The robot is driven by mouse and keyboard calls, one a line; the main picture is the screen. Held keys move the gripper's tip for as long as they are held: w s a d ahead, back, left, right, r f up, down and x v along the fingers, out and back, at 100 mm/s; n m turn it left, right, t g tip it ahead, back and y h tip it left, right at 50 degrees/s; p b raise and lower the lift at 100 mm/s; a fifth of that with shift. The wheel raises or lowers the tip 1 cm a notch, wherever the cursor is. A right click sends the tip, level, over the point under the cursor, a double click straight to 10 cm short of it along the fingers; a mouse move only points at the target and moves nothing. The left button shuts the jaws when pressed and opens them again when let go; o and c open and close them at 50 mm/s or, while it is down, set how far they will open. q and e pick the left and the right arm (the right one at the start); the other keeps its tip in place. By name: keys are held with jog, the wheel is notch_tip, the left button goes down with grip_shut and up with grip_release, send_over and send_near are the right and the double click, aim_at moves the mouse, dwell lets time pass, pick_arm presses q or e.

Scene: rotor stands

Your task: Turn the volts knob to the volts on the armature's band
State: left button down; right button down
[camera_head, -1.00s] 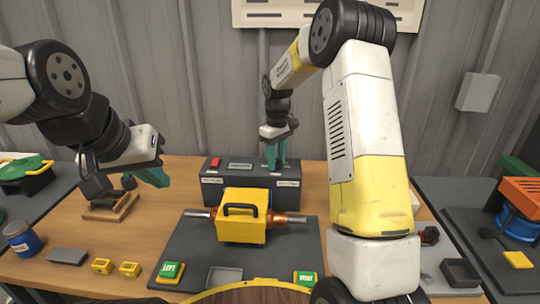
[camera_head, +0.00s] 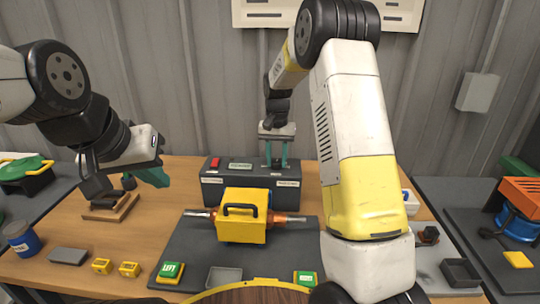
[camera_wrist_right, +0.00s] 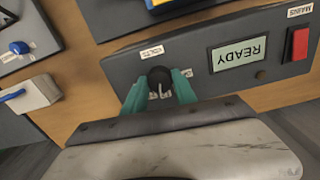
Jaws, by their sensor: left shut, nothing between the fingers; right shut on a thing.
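The dark test box (camera_head: 250,188) stands at the back of the table. In the right wrist view its top panel (camera_wrist_right: 205,72) has a black knob (camera_wrist_right: 160,78) with a white pointer mark, and a display (camera_wrist_right: 238,54) reading READY. My right gripper (camera_head: 276,163) reaches down onto the box top, its teal fingers shut on the knob; it also shows in the right wrist view (camera_wrist_right: 160,92). The armature (camera_head: 290,219) lies in front, mostly hidden under a yellow handled cover (camera_head: 242,216); its band is not readable. My left gripper (camera_head: 158,172) is shut and empty over the left side.
A red MAINS switch (camera_wrist_right: 297,44) is on the panel. Green LEFT (camera_head: 171,271) and right (camera_head: 306,278) buttons sit at the mat's front. Yellow blocks (camera_head: 102,266), a blue jar (camera_head: 20,238) and a wooden stand (camera_head: 110,208) are at left.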

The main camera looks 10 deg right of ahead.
aim_at(277, 161)
jog(key=m, duration=0.6)
jog(key=shift+w+r, duration=0.1)
jog(key=m, duration=0.7)
dwell(0.4)
jog(key=c, duration=1)
grip_release()
notch_tip(277, 161, up, 8)
jog(key=shift+f, duration=0.15)
